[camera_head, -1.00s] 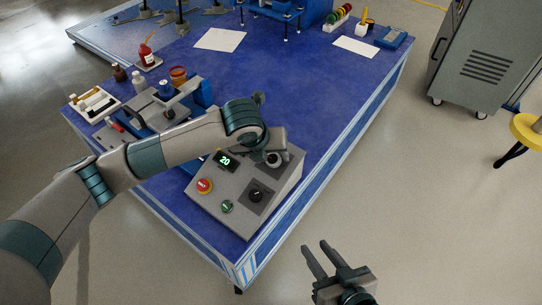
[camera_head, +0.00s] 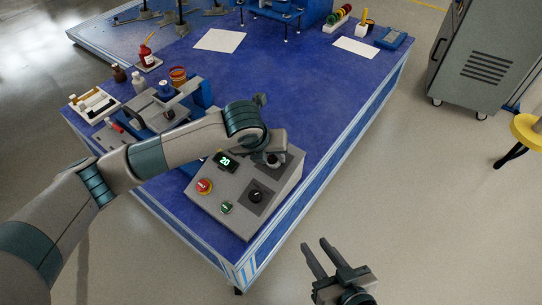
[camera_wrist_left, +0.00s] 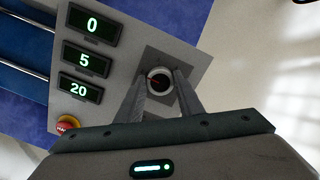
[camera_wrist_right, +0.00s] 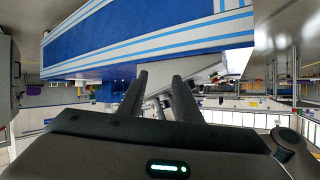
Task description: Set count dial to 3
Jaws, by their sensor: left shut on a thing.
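The grey control box (camera_head: 230,205) stands at the near corner of the blue table. My left gripper (camera_wrist_left: 160,88) is shut on a round dial (camera_wrist_left: 158,76) with a red pointer mark, one finger on each side. In the head view this dial (camera_head: 273,160) is at the box's upper right, partly hidden by my left gripper. In the left wrist view the displays read 0 (camera_wrist_left: 92,24), 5 (camera_wrist_left: 87,60) and 20 (camera_wrist_left: 80,89). My right gripper (camera_head: 315,258) is open and empty, off the table; its fingers also show in the right wrist view (camera_wrist_right: 160,85).
The box also carries a black knob (camera_head: 256,197), a red button (camera_head: 204,186) and a green button (camera_head: 227,207). A grey fixture, bottles and a white tray (camera_head: 95,103) stand behind my left arm.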

